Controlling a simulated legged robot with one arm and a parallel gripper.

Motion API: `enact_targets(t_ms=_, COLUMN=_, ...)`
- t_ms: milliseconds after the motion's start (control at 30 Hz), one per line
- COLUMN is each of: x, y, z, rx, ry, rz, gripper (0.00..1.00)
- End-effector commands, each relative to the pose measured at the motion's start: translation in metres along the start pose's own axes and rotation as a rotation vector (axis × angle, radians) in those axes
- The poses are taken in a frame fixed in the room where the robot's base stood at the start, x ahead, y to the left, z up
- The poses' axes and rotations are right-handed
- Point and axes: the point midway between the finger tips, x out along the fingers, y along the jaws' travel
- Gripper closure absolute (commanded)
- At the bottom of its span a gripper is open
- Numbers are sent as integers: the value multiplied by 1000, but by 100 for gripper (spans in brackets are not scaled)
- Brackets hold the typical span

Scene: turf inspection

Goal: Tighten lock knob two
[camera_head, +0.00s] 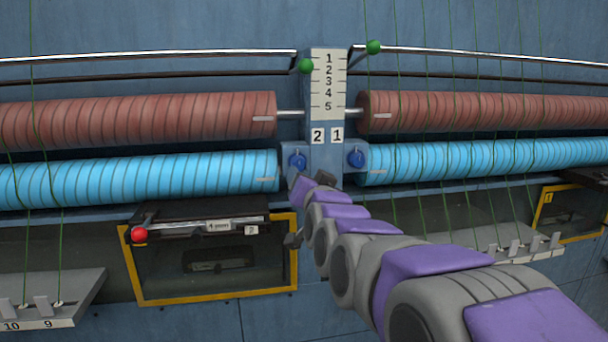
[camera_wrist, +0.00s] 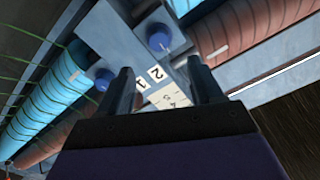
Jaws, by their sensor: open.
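Lock knob two (camera_head: 297,160) is a blue knob on the grey-blue bracket, left of the label 2 (camera_head: 317,136). It also shows in the wrist view (camera_wrist: 158,37), at top centre. A matching blue knob (camera_head: 356,158) sits beside the label 1 (camera_head: 337,135); in the wrist view this other knob (camera_wrist: 103,80) is by the left finger. My gripper (camera_wrist: 160,65) is open and empty. Its two dark fingers point toward the bracket, and knob two appears beyond the gap between the tips. In the head view my arm ends just below the bracket, and its fingers are hard to make out.
Red rollers (camera_head: 140,120) and blue rollers (camera_head: 140,178) run along both sides of the numbered scale (camera_head: 328,85). Two green-ended levers (camera_head: 305,66) (camera_head: 373,47) stand above. A yellow-framed box (camera_head: 215,270) with a red knob (camera_head: 139,234) is lower left. Thin green cords hang vertically.

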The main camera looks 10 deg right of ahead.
Motion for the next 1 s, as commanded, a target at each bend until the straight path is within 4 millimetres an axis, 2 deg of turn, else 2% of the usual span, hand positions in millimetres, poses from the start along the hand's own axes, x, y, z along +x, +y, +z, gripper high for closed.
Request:
enact_targets(t_ms=200, x=-33, y=0, z=-1, rx=0, ry=2, rz=-1, gripper=34)
enact_targets(t_ms=400, x=-53, y=0, z=1, rx=0, ry=-1, rz=1, gripper=34)
enact_targets(t_ms=600, x=-61, y=0, z=0, rx=0, ry=1, rz=0, gripper=34)
enact_targets(t_ms=900, x=-61, y=0, z=0, rx=0, ry=-1, rz=1, gripper=34)
enact_targets(t_ms=1000, x=-63, y=3, z=10, rx=-8, ry=-27, rz=8, gripper=34)
